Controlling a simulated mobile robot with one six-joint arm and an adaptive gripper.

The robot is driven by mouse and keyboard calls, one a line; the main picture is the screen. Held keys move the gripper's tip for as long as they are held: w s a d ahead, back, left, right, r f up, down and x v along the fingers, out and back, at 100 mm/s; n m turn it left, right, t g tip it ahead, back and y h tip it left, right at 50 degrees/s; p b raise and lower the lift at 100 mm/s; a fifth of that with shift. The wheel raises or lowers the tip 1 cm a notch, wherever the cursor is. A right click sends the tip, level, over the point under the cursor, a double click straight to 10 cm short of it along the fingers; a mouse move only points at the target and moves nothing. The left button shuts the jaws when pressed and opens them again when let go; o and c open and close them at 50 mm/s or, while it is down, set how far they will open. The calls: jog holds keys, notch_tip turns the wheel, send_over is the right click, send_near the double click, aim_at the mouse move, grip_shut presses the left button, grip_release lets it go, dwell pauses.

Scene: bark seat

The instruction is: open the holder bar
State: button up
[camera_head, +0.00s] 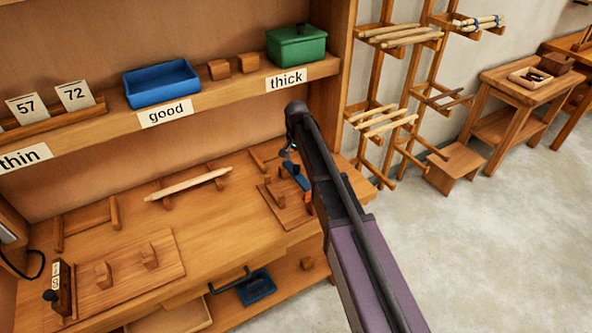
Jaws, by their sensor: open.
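A small wooden holder board (291,212) lies at the right end of the bench, with upright wooden pieces on it. A blue bar-like part (296,175) with an orange piece (308,197) sits at its right side; I take this to be the holder bar, but its exact position is unclear. My arm comes in from the lower right and covers part of the holder. My gripper (290,151) is just above the blue part, open, its fingers mostly hidden by the arm. I cannot tell whether it touches the blue part.
A pale stick (188,184) rests on two supports mid-bench. Another board with two blocks (126,272) lies front left. The shelf above holds a blue tray (161,83), a green lidded box (296,46) and wooden blocks. A blue tray (256,287) sits below the bench top.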

aim_at(297, 167)
jog(key=shift+f+b, duration=1.25)
jog(key=shift+f, duration=0.3)
grip_shut()
